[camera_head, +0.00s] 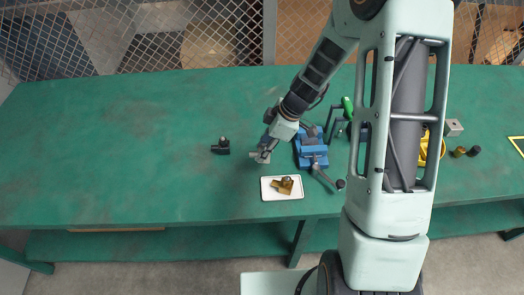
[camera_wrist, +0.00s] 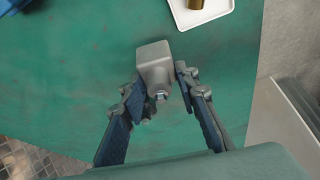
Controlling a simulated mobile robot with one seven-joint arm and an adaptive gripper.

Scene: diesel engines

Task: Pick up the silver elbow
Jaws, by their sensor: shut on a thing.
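The silver elbow (camera_wrist: 154,62) is a grey, blocky pipe piece with a squared end. In the wrist view it sits between the two fingers of my gripper (camera_wrist: 162,86), which is shut on it. In the head view the elbow (camera_head: 262,158) shows small and partly hidden at the tip of my gripper (camera_head: 265,150), at the middle of the green table. I cannot tell whether it touches the tabletop or is slightly above it.
A white tray (camera_head: 267,195) with a brass fitting (camera_head: 285,185) lies just in front. A black fitting (camera_head: 221,147) is to the left, and a blue vise (camera_head: 311,152) stands close on the right. The table's left side is clear.

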